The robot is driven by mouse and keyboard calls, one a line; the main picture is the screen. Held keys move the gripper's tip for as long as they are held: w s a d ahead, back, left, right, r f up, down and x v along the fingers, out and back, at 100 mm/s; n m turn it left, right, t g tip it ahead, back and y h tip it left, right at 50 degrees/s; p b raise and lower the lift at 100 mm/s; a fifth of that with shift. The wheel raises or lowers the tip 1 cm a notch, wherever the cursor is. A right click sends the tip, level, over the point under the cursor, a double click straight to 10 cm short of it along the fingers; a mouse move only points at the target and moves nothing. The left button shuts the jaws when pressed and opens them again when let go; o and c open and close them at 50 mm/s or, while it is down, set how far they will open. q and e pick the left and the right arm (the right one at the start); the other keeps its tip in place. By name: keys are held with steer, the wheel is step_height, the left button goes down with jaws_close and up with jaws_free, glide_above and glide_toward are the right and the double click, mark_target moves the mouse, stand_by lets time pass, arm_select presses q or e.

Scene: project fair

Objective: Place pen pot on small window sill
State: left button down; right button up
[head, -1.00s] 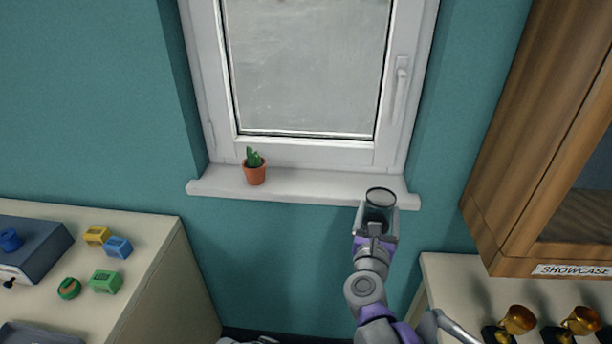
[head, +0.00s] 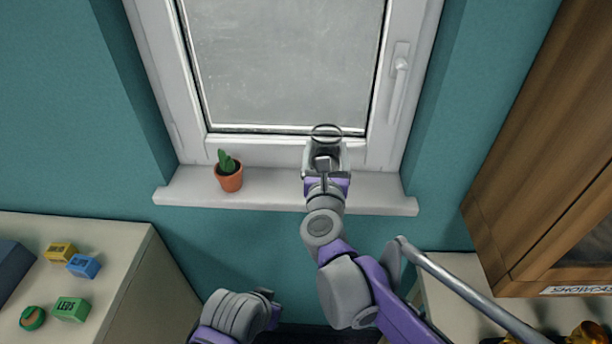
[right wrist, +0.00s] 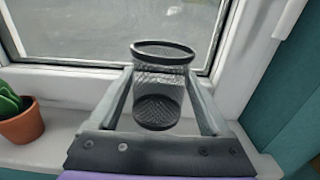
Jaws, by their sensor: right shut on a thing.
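The pen pot (right wrist: 160,85) is a black wire-mesh cup, upright and empty, between the fingers of my right gripper (right wrist: 165,105) in the right wrist view. In the head view the pen pot's rim (head: 326,131) shows above my right gripper (head: 325,153), which is shut on it and hides most of it. The small window sill (head: 275,190) is a white ledge under the window. The pot is over the sill's right half; I cannot tell whether its base touches the sill. Part of my left arm shows at the bottom, but its fingers cannot be made out.
A potted cactus (head: 229,172) stands on the sill's left part. The window frame (head: 270,146) is close behind the pot. A wooden showcase (head: 535,150) hangs at the right. A counter with coloured blocks (head: 83,266) is at the left. The sill's right end is bare.

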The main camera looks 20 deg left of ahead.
steer(key=f, duration=0.2)
steer(key=shift+s+d+f, duration=0.1)
steer(key=shift+s+f, duration=0.2)
steer(key=shift+s, duration=0.05)
arm_select(q)
steer(key=shift+s+f+b, duration=0.3)
steer(key=shift+s+f, duration=0.05)
arm_select(e)
steer(key=shift+w+f, duration=0.1)
steer(key=shift+f, duration=2.25)
steer(key=shift+f, duration=0.15)
steer(key=o, duration=1.3)
steer(key=shift+c, duration=0.2)
arm_select(q)
steer(key=shift+f, duration=0.1)
